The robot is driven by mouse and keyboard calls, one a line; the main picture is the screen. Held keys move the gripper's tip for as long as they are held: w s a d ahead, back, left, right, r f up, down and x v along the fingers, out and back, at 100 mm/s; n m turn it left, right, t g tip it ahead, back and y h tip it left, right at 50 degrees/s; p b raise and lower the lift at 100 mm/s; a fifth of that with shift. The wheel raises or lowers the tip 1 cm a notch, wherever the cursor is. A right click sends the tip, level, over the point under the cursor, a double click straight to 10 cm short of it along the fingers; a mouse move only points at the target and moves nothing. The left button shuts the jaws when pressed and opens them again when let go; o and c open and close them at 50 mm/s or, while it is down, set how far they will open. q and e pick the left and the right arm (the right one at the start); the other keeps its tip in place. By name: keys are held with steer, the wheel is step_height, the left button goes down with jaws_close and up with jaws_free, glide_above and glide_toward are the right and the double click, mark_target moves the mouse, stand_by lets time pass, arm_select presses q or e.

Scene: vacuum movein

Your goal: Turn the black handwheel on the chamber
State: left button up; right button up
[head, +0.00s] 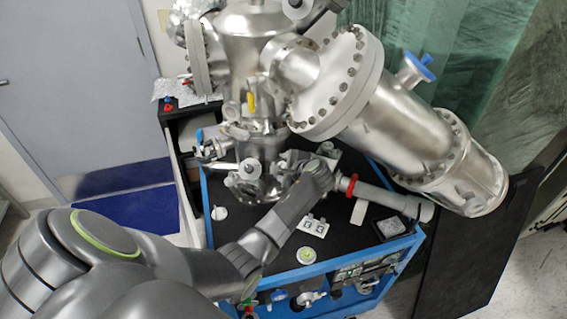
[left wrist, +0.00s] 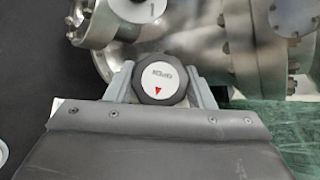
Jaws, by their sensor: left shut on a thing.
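The black handwheel (left wrist: 158,80) is in the middle of the left wrist view. It has a faceted black rim and a white face with the word OPEN and a red arrow. My left gripper (left wrist: 160,85) is shut on it, with a grey finger on each side of the rim. In the head view my left arm comes in from the left and my left gripper (head: 322,166) is at the lower part of the steel chamber (head: 252,120). The handwheel is hard to make out there. My right gripper does not show.
A large flanged steel cylinder (head: 395,125) juts out to the right above the blue-edged cart (head: 325,268). Pipes and valves crowd around the gripper, including a pipe with a red ring (head: 350,185). The cart's black top is partly bare in front.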

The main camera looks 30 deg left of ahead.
arm_select(q)
steer(key=shift+n+g, duration=0.3)
steer(key=shift+n, duration=0.1)
stand_by(0.3)
steer(key=o, duration=1)
steer(key=shift+c, duration=0.2)
steer(key=b+v, duration=0.3)
steer(key=v, duration=1.4)
steer(key=shift+r, duration=0.3)
steer(key=shift+s, duration=0.15)
